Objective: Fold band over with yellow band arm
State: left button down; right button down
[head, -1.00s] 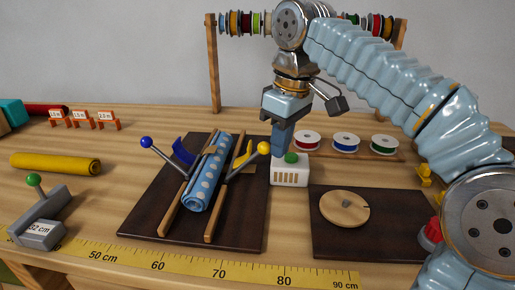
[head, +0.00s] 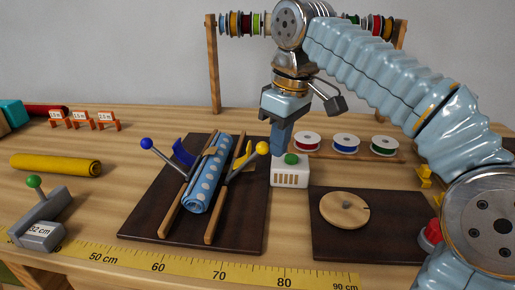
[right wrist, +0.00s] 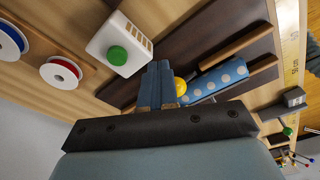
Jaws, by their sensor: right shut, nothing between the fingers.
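A blue roll with pale dots (head: 203,188) lies between two wooden rails on a dark board (head: 140,215). The yellow band arm (head: 262,148) has a round yellow knob on a tilted rod at the roll's right, with a curved yellow piece behind it. The blue band arm (head: 146,144) tilts outward on the left. A narrow tan band (head: 210,151) shows near the roll's far end. My right gripper (head: 281,148) is shut and empty, just right of the yellow knob. In the right wrist view the shut fingers (right wrist: 158,85) appear close beside the yellow knob (right wrist: 180,86); contact cannot be told. My left gripper is out of view.
A white box (head: 290,174) with a green button stands just by my right fingers. A dark board with a wooden disc (head: 344,209) lies to the right. Spools (head: 346,142) stand behind. A yellow roll (head: 56,164) and a grey lever block (head: 45,225) are at left.

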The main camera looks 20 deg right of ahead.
aim_at(251, 156)
jog(key=shift+w+a+p, duration=0.25)
jog(key=shift+w+a, duration=0.05)
jog(key=shift+a, duration=0.25)
jog(key=shift+w+a+p, duration=0.25)
jog(key=shift+w+a, duration=0.05)
jog(key=shift+a, duration=0.25)
jog(key=shift+w+a+p, duration=0.2)
jog(key=shift+w+a, duration=0.2)
jog(key=shift+a, duration=0.25)
jog(key=shift+w+a+p, duration=0.2)
jog(key=shift+w+a, duration=0.2)
jog(key=shift+a, duration=0.2)
jog(key=w+a, duration=0.2)
jog(key=a, duration=0.1)
jog(key=w+a, duration=0.1)
jog(key=shift+a, duration=0.35)
